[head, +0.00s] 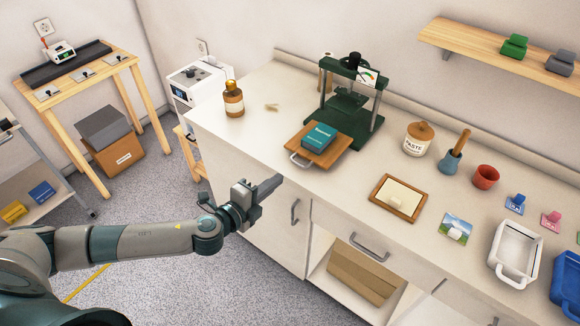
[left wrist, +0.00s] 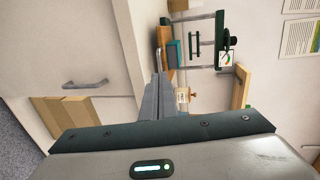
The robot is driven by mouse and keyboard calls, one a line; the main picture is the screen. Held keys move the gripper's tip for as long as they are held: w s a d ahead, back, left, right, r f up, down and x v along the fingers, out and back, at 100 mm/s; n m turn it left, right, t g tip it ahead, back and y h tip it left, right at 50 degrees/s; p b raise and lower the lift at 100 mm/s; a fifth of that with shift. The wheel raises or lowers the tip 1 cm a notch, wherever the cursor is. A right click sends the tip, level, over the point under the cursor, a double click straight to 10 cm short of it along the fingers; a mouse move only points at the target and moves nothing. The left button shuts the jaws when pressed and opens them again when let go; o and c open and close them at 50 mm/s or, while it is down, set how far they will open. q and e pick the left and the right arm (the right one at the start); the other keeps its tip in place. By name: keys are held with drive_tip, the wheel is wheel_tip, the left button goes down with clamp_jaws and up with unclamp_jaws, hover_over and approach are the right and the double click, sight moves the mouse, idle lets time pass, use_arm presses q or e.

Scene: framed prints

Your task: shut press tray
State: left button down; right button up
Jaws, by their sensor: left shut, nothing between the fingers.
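The press (head: 368,125) is a dark green frame with a top knob and a dial, standing on the counter. Its wooden tray (head: 329,156) sticks out of the front towards me, with a metal handle (head: 300,160) on its front edge. A teal book (head: 318,136) lies on the tray. My left gripper (head: 277,183) is shut and empty, in front of the counter edge, below and apart from the handle. In the left wrist view the shut fingers (left wrist: 159,97) point towards the press (left wrist: 205,42). My right gripper is not in view.
An amber bottle (head: 233,100) stands left of the press. A paste jar (head: 418,140), a framed board (head: 397,197) and a white bin (head: 516,252) stand to the right. Drawer handles (head: 294,212) project from the counter front. The counter between bottle and tray is mostly clear.

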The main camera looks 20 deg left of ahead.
use_arm(q)
drive_tip(key=p, duration=0.2)
approach(308, 153)
drive_tip(key=shift+w+f, duration=0.2)
drive_tip(key=shift+f, duration=0.3)
drive_tip(key=shift+w+f, duration=0.25)
drive_tip(key=shift+f, duration=0.25)
drive_tip(key=shift+w, duration=0.1)
drive_tip(key=x, duration=0.2)
drive_tip(key=r+x, duration=0.1)
drive_tip(key=x, duration=0.2)
drive_tip(key=r+b+x, duration=0.1)
drive_tip(key=x, duration=0.2)
drive_tip(key=shift+w+d+f, duration=0.15)
drive_tip(key=shift+w+d, duration=0.1)
drive_tip(key=shift+s+a, duration=0.1)
drive_tip(key=shift+s, duration=0.1)
